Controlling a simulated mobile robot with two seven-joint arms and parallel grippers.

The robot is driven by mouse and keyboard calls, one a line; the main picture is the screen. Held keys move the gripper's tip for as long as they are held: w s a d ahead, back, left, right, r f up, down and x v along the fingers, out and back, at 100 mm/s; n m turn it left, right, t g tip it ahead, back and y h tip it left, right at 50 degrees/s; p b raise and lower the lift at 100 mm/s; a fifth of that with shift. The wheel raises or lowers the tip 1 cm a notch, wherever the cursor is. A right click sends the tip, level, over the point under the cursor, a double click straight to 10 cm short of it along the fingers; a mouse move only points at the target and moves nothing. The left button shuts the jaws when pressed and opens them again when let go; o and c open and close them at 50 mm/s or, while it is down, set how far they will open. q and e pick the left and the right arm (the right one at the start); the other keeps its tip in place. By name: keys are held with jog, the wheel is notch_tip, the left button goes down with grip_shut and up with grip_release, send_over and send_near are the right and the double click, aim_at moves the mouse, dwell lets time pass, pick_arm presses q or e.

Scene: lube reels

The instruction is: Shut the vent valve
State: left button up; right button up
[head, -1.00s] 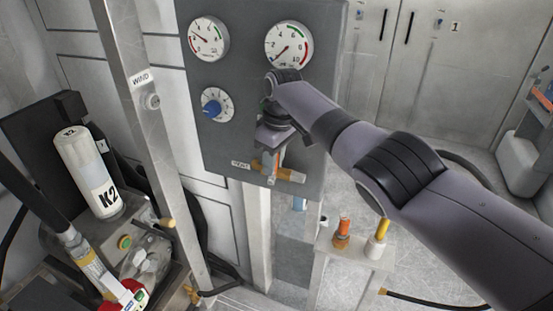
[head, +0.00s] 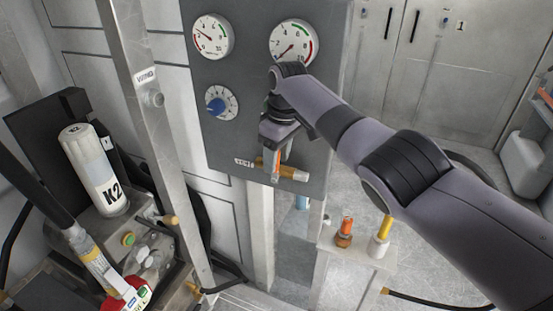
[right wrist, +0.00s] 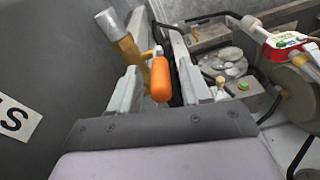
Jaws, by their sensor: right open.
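The vent valve (head: 291,172) is a brass fitting low on the grey panel, beside a small label that appears to read VENT. Its orange handle shows in the right wrist view (right wrist: 161,80), with the brass body (right wrist: 128,52) behind and to the left. My right gripper (head: 278,152) is at the valve, under the right-hand gauge. In the right wrist view its two fingers (right wrist: 157,88) are open, with the orange handle between them and a visible gap on the right side. Contact on the left side is unclear. My left gripper is not in view.
The grey panel (head: 225,138) also carries two round gauges (head: 213,37) and a blue knob (head: 216,106). A metal post (head: 150,130) stands left of it. A K2 bottle (head: 95,170) stands farther left. A small stand (head: 350,262) with orange and yellow-topped items is below right.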

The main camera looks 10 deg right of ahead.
jog(key=r, duration=0.6)
jog(key=shift+s+d, duration=0.2)
jog(key=shift+d, duration=0.15)
